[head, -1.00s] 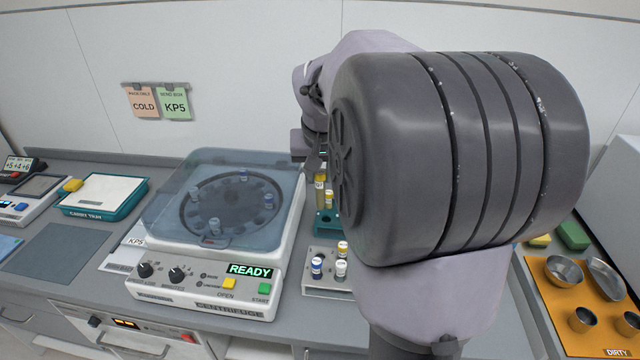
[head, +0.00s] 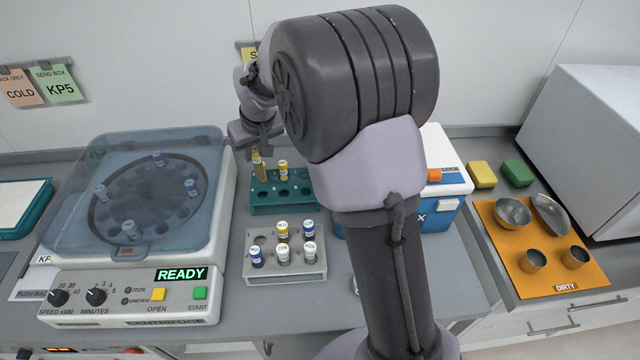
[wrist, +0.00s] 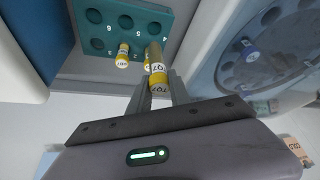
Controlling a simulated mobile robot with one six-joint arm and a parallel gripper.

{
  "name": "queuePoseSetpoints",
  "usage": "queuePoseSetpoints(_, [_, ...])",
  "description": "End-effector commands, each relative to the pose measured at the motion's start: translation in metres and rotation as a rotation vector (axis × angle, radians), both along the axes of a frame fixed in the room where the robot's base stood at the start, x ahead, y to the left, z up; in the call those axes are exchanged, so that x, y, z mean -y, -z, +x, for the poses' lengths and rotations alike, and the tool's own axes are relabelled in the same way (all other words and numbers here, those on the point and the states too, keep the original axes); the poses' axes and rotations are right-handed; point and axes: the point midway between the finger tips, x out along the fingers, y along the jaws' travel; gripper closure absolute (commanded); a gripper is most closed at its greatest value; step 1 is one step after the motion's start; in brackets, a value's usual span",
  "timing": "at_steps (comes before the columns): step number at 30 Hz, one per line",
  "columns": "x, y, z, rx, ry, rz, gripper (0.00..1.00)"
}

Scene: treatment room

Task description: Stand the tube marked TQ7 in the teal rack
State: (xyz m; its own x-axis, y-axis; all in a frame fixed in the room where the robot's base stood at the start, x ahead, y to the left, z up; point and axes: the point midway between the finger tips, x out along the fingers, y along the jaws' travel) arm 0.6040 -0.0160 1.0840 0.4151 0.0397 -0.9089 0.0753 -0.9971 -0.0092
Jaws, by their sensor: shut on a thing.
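The teal rack (head: 284,209) stands behind the grey rack, right of the centrifuge; its numbered holes show in the wrist view (wrist: 108,17). My gripper (head: 256,147) is above its left end, shut on a yellow-capped tube (head: 261,171). In the wrist view the held tube (wrist: 157,76) carries a label that seems to read TQ7. A second yellow-capped tube (head: 283,171) stands in the teal rack, just right of the held one.
A grey rack (head: 286,272) in front holds several tubes with blue, white and yellow caps. The centrifuge (head: 130,285) at left has its clear lid down and reads READY. A blue-and-white box (head: 447,185) and an orange mat (head: 560,275) with metal bowls are at right.

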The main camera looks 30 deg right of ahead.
Motion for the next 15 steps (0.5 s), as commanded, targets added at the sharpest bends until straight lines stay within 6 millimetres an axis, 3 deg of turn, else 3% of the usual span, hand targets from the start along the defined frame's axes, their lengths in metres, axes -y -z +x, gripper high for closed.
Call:
queuePoseSetpoints(3, [-0.014,0.017,0.003,0.001,-0.031,-0.001,1.0])
queuePoseSetpoints(15, [-0.012,0.104,0.002,0.0,-0.028,-0.001,1.0])
